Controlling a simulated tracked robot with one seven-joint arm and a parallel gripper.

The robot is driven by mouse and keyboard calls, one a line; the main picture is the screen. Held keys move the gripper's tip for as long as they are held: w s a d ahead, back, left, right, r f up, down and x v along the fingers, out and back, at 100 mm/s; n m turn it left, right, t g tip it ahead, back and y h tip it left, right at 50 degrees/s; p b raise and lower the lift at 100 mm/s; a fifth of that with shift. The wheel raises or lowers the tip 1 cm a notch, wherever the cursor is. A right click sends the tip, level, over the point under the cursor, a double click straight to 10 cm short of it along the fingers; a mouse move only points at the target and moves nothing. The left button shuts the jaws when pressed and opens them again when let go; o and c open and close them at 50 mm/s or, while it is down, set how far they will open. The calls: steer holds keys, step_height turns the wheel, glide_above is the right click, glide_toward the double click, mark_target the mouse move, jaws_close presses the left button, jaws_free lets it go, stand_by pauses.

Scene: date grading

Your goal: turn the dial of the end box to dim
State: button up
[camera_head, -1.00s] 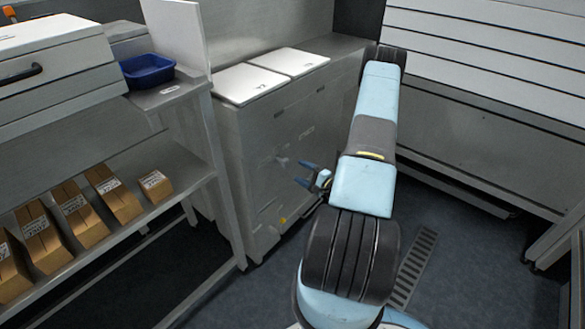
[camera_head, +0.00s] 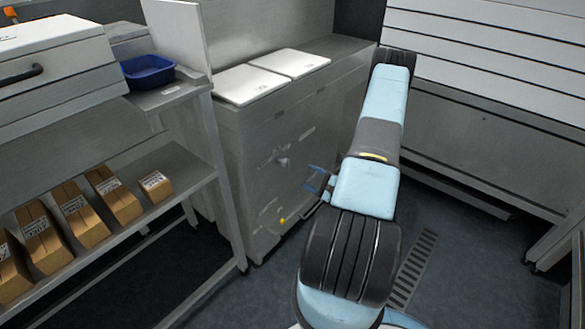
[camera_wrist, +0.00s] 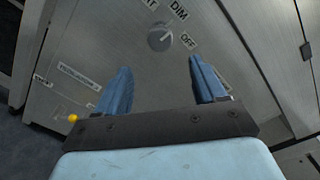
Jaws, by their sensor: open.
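The end box (camera_head: 300,140) is a grey metal cabinet with white panels on top. Its round grey dial (camera_head: 283,161) sits on the front face. In the wrist view the dial (camera_wrist: 160,36) is ahead of the fingers, with a DIM label (camera_wrist: 178,9) above right and an OFF label (camera_wrist: 188,40) to its right. A third label at the top edge is cut off. I cannot tell for sure which label the dial points to. My gripper (camera_head: 318,180) is open, its blue fingers apart and empty. In the wrist view the gripper (camera_wrist: 165,90) stands short of the dial, not touching it.
A yellow knob (camera_wrist: 73,118) is low on the box face, near a label strip (camera_wrist: 78,77). A shelf rack (camera_head: 190,180) with several brown cartons stands at the left, a blue bin (camera_head: 147,71) on top. A floor grate (camera_head: 415,268) lies to the right of my arm.

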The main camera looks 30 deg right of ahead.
mark_target(289, 165)
steer(key=w+a+m, duration=0.1)
steer(key=w+m, duration=0.3)
steer(key=w+a+m, duration=0.2)
steer(key=w+m, duration=0.2)
steer(key=w+a+m, duration=0.1)
steer(key=w+m, duration=0.2)
steer(key=w, duration=0.1)
steer(key=shift+a+r+m, duration=0.1)
steer(key=shift+a+m, duration=0.1)
steer(key=shift+m, duration=0.2)
stand_by(0.3)
steer(key=c, duration=1.1)
steer(key=shift+o, duration=0.2)
steer(key=shift+d+n, duration=0.1)
steer(key=shift+n, duration=0.4)
steer(key=o, duration=1.1)
steer(key=shift+c, duration=0.2)
